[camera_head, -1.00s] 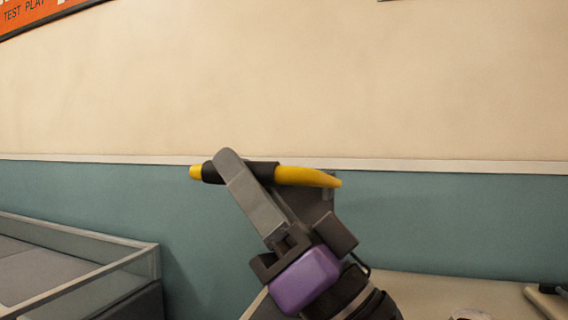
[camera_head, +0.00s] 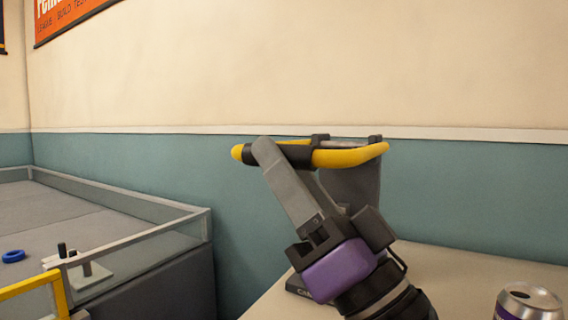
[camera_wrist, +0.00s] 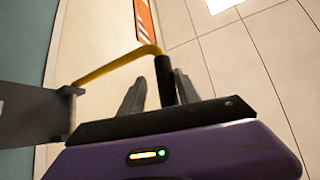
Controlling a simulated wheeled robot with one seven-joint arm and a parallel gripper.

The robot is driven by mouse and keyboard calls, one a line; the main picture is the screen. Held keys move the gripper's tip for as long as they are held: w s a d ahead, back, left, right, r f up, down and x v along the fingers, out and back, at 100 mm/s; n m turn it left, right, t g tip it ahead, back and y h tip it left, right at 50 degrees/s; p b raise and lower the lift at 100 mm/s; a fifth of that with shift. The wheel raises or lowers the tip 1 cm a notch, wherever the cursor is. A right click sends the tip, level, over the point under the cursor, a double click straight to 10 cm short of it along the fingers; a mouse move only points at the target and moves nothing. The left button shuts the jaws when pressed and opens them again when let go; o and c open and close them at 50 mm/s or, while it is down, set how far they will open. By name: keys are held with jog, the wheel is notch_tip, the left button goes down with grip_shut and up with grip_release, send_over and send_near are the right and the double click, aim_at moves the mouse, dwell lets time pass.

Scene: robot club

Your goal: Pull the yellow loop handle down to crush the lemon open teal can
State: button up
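The yellow loop handle (camera_head: 350,157) belongs to a dark can crusher (camera_head: 350,190) behind my gripper. Its loop looks almost level, with a black sleeve on the front bar. My gripper (camera_head: 262,145) is at this sleeve; one grey finger crosses in front of it in the head view. In the wrist view the yellow side bar (camera_wrist: 115,65) runs to the black sleeve (camera_wrist: 165,80), which passes between the fingers of my gripper (camera_wrist: 157,82). The sleeve is close to the right finger, and a gap shows beside the left one. The lemon open teal can is not visible.
A silver and purple can (camera_head: 528,300) stands on the pale tabletop (camera_head: 450,270) at lower right. At left is a walled grey arena (camera_head: 150,232) with a blue ring (camera_head: 13,256) and a yellow frame (camera_head: 35,287). A wall stands behind.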

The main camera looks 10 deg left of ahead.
jog(key=shift+o, duration=0.3)
jog(key=shift+s, duration=0.1)
jog(key=b+v, duration=0.1)
jog(key=v, duration=0.6)
jog(key=shift+d+f, duration=0.25)
jog(key=shift+s, duration=0.15)
